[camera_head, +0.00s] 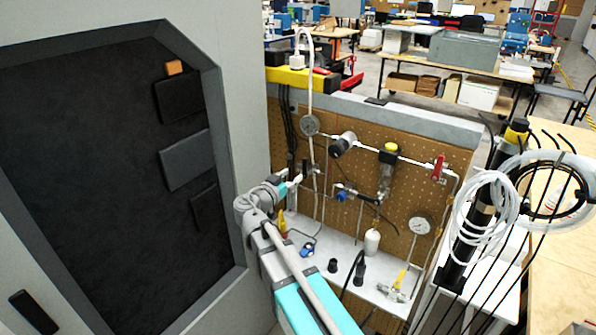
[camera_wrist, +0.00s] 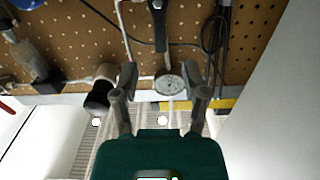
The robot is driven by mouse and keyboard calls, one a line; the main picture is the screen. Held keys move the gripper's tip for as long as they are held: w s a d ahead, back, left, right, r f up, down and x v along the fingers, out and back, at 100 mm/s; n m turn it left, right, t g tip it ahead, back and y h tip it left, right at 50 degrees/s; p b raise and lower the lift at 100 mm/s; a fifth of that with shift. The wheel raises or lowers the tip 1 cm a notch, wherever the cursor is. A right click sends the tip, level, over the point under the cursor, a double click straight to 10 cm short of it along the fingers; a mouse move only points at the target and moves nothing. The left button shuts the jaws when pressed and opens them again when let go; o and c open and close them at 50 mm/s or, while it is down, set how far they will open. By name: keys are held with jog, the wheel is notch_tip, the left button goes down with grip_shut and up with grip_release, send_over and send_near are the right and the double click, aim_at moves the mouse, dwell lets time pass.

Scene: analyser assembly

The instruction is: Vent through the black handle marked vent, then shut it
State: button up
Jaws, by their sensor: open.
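The black handle (camera_head: 305,168) is a slim upright lever on the pipework of the brown pegboard, below a round gauge. In the wrist view the black handle (camera_wrist: 158,25) shows at the top centre, beyond the fingertips and roughly in line with the gap between them. No vent marking can be read. My gripper (camera_head: 294,184) is just left of and slightly below the handle in the head view.
A gauge (camera_head: 310,125), a black-capped knob (camera_head: 343,145), a blue knob (camera_head: 341,196) and a red handle (camera_head: 438,168) sit on the pegboard (camera_head: 375,180). A white shelf (camera_head: 345,260) lies below. A large grey cabinet (camera_head: 235,130) stands close on the left.

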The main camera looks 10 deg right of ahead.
jog(key=shift+v, duration=2.1)
dwell(0.8)
